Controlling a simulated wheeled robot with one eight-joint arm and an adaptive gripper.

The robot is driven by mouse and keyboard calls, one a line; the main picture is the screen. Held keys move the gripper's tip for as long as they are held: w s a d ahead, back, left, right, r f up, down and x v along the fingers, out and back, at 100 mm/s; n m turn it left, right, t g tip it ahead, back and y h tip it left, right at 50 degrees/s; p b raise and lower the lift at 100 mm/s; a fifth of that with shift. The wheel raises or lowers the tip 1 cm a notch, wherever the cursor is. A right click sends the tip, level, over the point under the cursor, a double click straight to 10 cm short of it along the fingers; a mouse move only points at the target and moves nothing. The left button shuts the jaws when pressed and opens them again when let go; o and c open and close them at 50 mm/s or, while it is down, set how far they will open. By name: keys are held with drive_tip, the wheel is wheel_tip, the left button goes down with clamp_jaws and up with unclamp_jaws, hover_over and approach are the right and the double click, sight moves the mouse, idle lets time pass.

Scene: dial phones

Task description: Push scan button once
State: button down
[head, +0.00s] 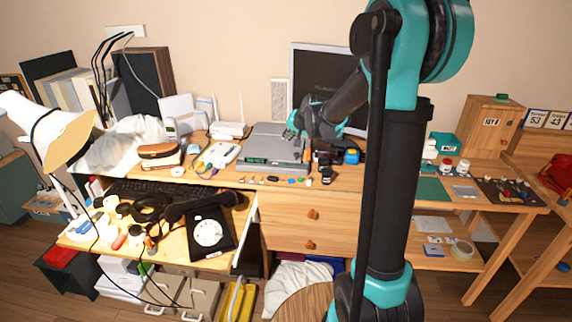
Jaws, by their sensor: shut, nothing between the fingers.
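A flat grey box-shaped device (263,152), which looks like a scanner, lies on the desk in the middle of the head view. No scan button can be made out on it; it is too small to see or hidden. My gripper (291,132) is at the back right part of the device's top, fingers toward the left, shut and empty. Whether it touches the device cannot be told from here.
A monitor (308,70) stands behind my forearm. A white router (228,130) and a white phone (218,154) sit left of the device. Small items lie along the front edge. A black dial phone (209,232) is on the lower pull-out.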

sight(287, 164)
drive_tip(key=shift+f, duration=0.1)
idle(0.3)
drive_tip(key=shift+f, duration=4.3)
drive_tip(key=shift+f, duration=0.15)
drive_tip(key=shift+f, duration=0.3)
drive_tip(key=shift+f, duration=0.35)
drive_tip(key=shift+r, duration=0.8)
